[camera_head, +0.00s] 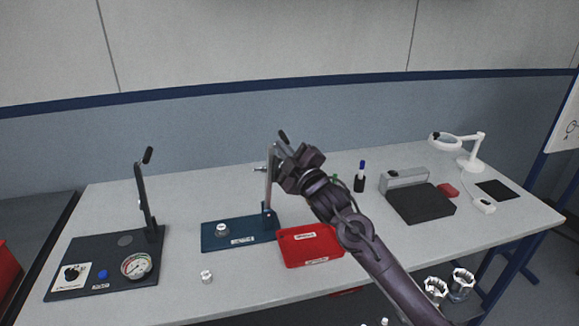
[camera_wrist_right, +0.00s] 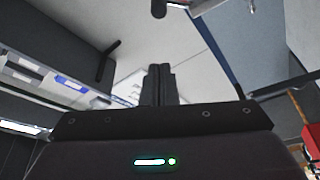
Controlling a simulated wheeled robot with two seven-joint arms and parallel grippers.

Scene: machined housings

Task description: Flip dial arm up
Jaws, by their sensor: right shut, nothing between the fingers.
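A blue fixture base (camera_head: 210,242) stands mid-table with a small round metal part on it. A grey hinged arm (camera_head: 268,188) rises nearly upright from its right end, with a small metal piece sticking out to its left and a black handle (camera_head: 283,136) on top. My right gripper (camera_head: 283,163) is beside the upper part of this arm, on its right; I cannot tell whether they touch. In the right wrist view its fingers (camera_wrist_right: 158,85) are shut together and empty, and a dark rounded end (camera_wrist_right: 158,8) shows at the top edge. My left gripper is out of view.
At left, a black panel (camera_head: 120,283) carries a round gauge, a knob and an upright black lever (camera_head: 144,200). A red tray (camera_head: 312,262) lies right of the blue base. A small metal part (camera_head: 206,277) sits in front. A black box (camera_head: 420,205) and lamp (camera_head: 470,150) stand at right.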

